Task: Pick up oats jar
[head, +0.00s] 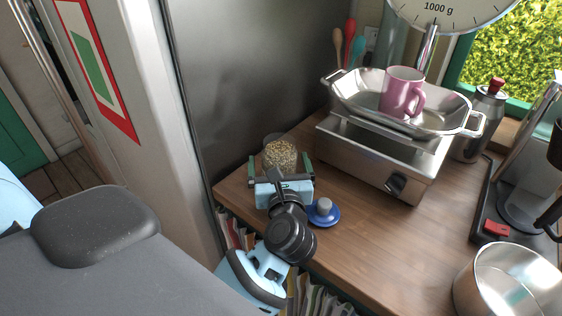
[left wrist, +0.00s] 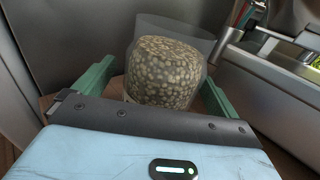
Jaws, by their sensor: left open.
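The oats jar (head: 280,154) is a clear jar filled with oats, near the left end of the wooden counter by the grey metal wall. My left gripper (head: 281,167) is open, with one green finger on each side of the jar. In the left wrist view the jar (left wrist: 163,72) shows between the two green fingers of the gripper (left wrist: 155,88), and I see gaps beside it. The gripper body hides the lower part of the jar. My right gripper is not in view.
A blue lid with a grey knob (head: 323,211) lies on the counter (head: 358,238) right beside my gripper. A metal scale (head: 385,160) with a pan (head: 352,92) and pink mug (head: 402,92) stands behind. A steel pot (head: 470,290) is at front right. Mid-counter is clear.

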